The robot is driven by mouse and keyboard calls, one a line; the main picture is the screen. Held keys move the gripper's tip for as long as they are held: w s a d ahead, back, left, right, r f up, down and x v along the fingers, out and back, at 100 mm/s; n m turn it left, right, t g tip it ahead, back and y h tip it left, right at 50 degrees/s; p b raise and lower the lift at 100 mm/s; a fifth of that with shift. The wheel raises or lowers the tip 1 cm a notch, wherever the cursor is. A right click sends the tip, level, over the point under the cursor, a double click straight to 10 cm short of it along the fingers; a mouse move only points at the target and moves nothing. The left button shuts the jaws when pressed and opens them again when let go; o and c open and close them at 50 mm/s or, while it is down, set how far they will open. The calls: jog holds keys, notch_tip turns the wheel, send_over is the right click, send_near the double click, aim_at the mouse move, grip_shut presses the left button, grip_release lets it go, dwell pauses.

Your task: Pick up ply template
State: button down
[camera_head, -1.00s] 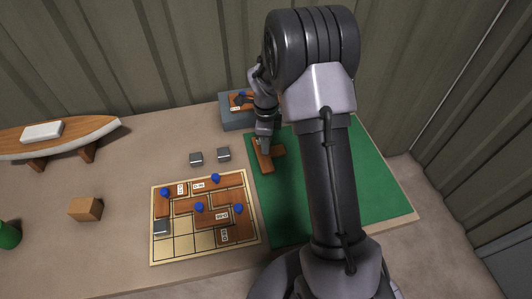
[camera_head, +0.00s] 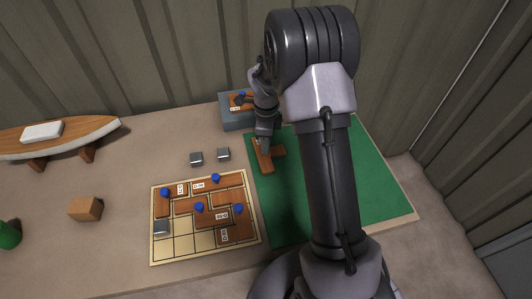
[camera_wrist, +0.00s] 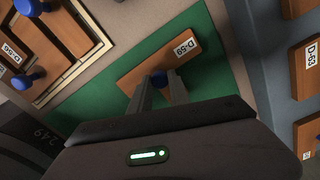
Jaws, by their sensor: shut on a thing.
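The ply template (camera_head: 265,161) is a brown wooden piece on the green mat (camera_head: 290,207), near the mat's back left corner. In the wrist view the template (camera_wrist: 143,72) carries a white label reading D-59 and a blue knob (camera_wrist: 160,79). My gripper (camera_head: 263,146) is over the template. In the wrist view my gripper (camera_wrist: 160,84) has its two fingers on either side of the blue knob, shut on it. The fingers and gripper body hide part of the template. I cannot tell any gap between template and mat.
A gridded board (camera_head: 168,247) with brown pieces and blue knobs lies left of the mat. Two grey blocks (camera_head: 196,158) (camera_head: 223,154) sit behind it. A grey-blue box (camera_head: 236,121) holding labelled pieces stands behind the mat. A wooden cube (camera_head: 86,208) and boat model (camera_head: 50,135) are farther left.

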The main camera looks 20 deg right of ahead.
jog(key=shift+r, duration=0.1)
notch_tip(320, 180, up, 4)
jog(key=shift+f+p, duration=0.1)
jog(key=shift+p, duration=1)
jog(key=s+a+r+p, duration=0.1)
jog(key=s+a, duration=0.8)
jog(key=s, duration=0.4)
jog(key=shift+s+p, duration=0.15)
jog(key=shift+p, duration=0.2)
jog(key=shift+r, duration=0.1)
notch_tip(320, 180, up, 7)
jog(key=p, duration=0.4)
jog(key=shift+p, duration=0.4)
